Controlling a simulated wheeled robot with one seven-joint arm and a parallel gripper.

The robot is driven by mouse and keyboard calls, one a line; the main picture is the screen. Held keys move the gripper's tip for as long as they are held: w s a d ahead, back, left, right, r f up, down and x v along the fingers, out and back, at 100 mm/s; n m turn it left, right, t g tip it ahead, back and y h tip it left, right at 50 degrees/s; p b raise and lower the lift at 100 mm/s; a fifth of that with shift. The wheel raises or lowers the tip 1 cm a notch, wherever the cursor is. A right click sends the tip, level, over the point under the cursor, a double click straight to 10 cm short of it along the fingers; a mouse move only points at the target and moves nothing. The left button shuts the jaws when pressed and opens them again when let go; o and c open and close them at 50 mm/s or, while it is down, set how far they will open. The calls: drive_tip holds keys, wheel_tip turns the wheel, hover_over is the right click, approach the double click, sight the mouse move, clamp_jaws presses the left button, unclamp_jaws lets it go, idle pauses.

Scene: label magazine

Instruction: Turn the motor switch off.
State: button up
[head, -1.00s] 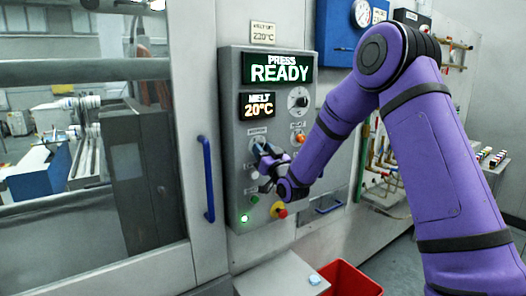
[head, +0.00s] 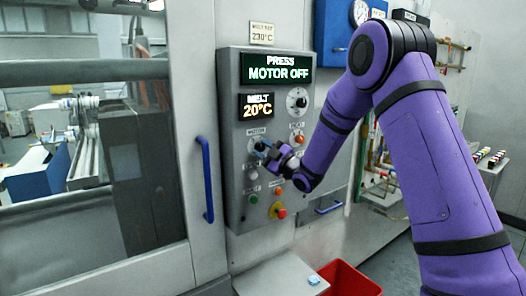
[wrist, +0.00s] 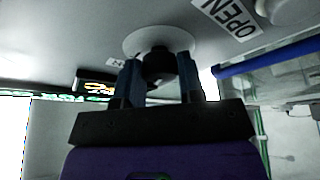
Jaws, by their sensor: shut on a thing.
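The motor switch shows in the wrist view as a black knob (wrist: 157,62) on a pale round plate (wrist: 135,42). In the head view the switch (head: 256,143) is on the upper left of the grey control panel (head: 233,200), partly hidden by my gripper (head: 263,151). My gripper's two dark fingers (wrist: 160,78) are shut on the knob, one on each side. The top display (head: 278,69) reads "PRESS MOTOR OFF". The knob's pointer direction cannot be made out.
Other knobs (head: 297,101), buttons and a red emergency button (head: 281,213) on yellow sit close by on the panel. A blue door handle (head: 207,180) stands out to the left. A red bin (head: 350,280) is on the floor below.

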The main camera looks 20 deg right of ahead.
drive_tip(key=shift+n+g+y, duration=0.3)
drive_tip(key=shift+n+g, duration=0.6)
drive_tip(key=shift+n, duration=1)
drive_tip(key=o, duration=0.9)
drive_tip(key=shift+d, duration=0.1)
drive_tip(key=v, duration=1)
drive_tip(key=shift+s+d, duration=0.2)
drive_tip(key=shift+s, duration=0.15)
